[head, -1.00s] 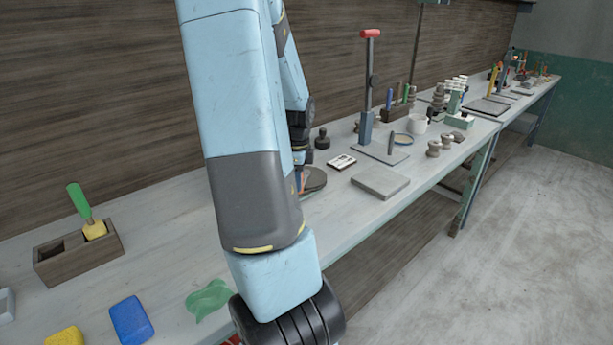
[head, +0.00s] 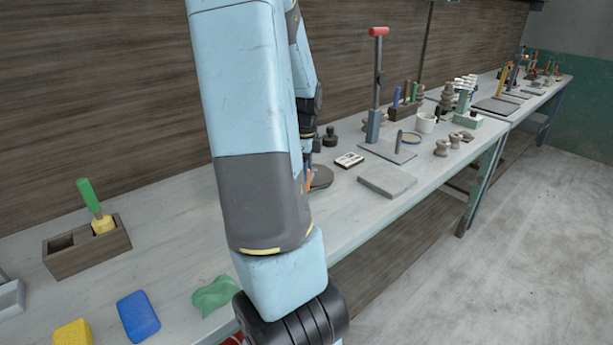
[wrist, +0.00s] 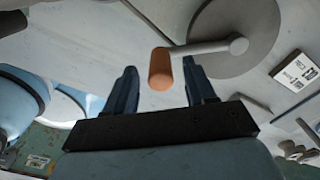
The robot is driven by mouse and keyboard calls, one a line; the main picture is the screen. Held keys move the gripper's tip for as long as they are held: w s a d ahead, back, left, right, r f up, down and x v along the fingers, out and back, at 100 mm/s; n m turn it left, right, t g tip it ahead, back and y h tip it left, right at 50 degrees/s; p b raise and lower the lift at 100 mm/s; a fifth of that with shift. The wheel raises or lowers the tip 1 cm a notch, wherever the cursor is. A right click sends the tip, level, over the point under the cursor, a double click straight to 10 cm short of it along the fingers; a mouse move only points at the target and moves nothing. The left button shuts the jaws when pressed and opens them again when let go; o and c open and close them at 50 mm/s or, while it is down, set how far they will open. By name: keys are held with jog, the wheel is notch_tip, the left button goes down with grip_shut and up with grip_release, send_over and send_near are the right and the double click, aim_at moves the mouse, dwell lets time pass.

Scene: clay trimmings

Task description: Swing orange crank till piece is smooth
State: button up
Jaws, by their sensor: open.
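The orange crank handle (wrist: 160,68) shows in the wrist view between the two fingers of my gripper (wrist: 160,82). The fingers are open, with a gap visible on each side of the handle. A grey metal crank arm (wrist: 205,47) runs right from the handle to a round hub on a grey disc (wrist: 258,25).
A wooden box (head: 75,255) holds a green-handled tool. Beyond the disc are a grey slab (head: 387,181) and a tall red-topped press (head: 376,85).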

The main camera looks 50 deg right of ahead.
notch_tip(320, 180, up, 11)
dwell(0.4)
dwell(0.4)
jog(key=w+d+f+m+g+y, duration=0.2)
jog(key=w+m+g, duration=0.2)
jog(key=m, duration=0.6)
jog(key=x, duration=1.4)
jog(key=shift+d, duration=0.2)
grip_shut()
jog(key=shift+w, duration=0.1)
